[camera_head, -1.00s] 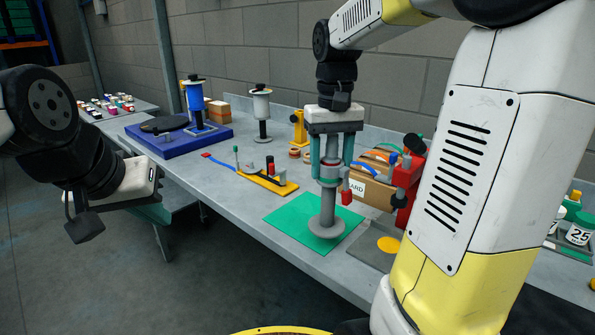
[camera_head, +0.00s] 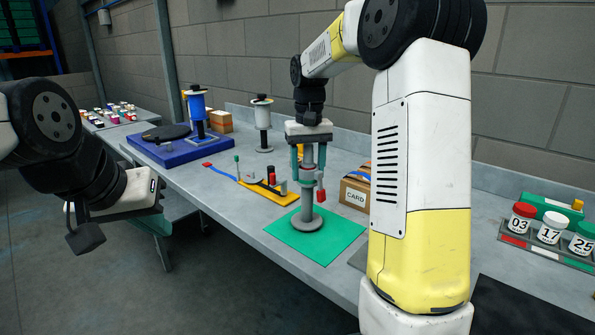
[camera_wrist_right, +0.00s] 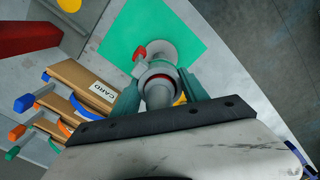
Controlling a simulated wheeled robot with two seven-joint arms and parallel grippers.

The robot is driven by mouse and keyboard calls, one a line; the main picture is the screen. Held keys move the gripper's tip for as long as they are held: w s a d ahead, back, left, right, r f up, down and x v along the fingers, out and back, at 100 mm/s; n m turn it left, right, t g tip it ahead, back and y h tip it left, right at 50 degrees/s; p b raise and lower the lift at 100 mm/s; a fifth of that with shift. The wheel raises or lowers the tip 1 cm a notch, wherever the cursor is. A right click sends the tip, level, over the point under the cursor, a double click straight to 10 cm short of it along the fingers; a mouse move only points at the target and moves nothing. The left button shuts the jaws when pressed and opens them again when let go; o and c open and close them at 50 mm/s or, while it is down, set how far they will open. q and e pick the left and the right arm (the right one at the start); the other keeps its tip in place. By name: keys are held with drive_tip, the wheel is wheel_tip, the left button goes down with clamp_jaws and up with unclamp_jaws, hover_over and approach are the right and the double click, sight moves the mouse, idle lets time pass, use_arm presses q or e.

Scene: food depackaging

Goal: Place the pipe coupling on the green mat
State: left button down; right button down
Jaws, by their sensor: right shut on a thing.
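The pipe coupling (camera_head: 307,220) is a grey upright pipe with a round base flange and a small red part on its side. My right gripper (camera_head: 308,168) is shut on its upper pipe, with teal fingers on either side. The flange is over the back half of the green mat (camera_head: 323,247), on it or just above; I cannot tell whether it touches. In the right wrist view the coupling (camera_wrist_right: 158,95) is between the fingers (camera_wrist_right: 160,97), with the green mat (camera_wrist_right: 125,28) beyond. My left gripper (camera_head: 118,222) hangs left of the table, well apart; its finger opening is unclear.
A blue platform (camera_head: 170,150) and a grey spool stand (camera_head: 263,125) are further back. Numbered jars (camera_head: 550,228) stand at the right.

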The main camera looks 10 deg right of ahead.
drive_tip(key=shift+f, duration=0.2)
drive_tip(key=c, duration=0.6)
unclamp_jaws()
drive_tip(key=shift+f, duration=0.15)
